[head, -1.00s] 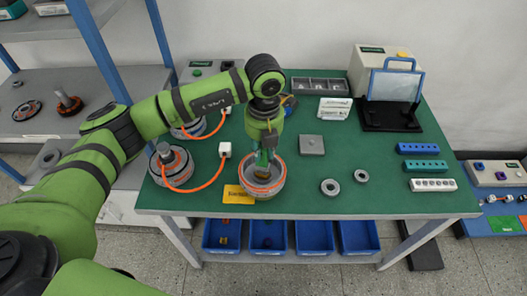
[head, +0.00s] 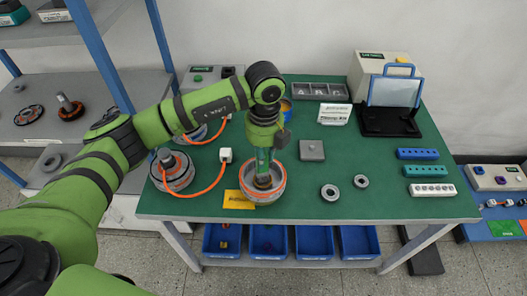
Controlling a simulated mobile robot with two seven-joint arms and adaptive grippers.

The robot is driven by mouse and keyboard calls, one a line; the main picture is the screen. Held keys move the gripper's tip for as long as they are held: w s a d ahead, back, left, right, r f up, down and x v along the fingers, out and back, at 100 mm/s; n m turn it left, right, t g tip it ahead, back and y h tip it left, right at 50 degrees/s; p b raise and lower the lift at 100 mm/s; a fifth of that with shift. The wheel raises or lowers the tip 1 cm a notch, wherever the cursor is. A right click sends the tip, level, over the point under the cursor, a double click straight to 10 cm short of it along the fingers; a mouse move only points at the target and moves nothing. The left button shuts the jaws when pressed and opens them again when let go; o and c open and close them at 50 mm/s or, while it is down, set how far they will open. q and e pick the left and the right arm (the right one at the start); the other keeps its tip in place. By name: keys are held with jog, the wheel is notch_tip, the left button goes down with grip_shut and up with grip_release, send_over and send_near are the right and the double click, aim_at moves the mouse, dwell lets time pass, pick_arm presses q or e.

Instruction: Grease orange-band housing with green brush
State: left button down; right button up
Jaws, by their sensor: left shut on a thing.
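The orange-band housing (head: 276,195) is a round grey cup with an orange rim. It sits near the front edge of the green table. My left gripper (head: 264,152) points straight down above it and is shut on the green brush (head: 263,167). The brush's lower end reaches inside the housing. The bristles and their exact contact with the inner wall are too small to tell. My right gripper is not in view.
A yellow label (head: 237,200) lies left of the housing. Motors with orange cables (head: 172,172) stand further left. A blue-and-yellow can (head: 286,109) is partly hidden behind my wrist. Grey rings (head: 330,191) and a grey block (head: 312,150) lie to the right.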

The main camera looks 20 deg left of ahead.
pick_arm(q)
jog(key=shift+r, duration=0.1)
dwell(0.3)
jog(key=shift+r+p, duration=2.6)
jog(key=shift+r, duration=1.45)
jog(key=shift+f, duration=0.1)
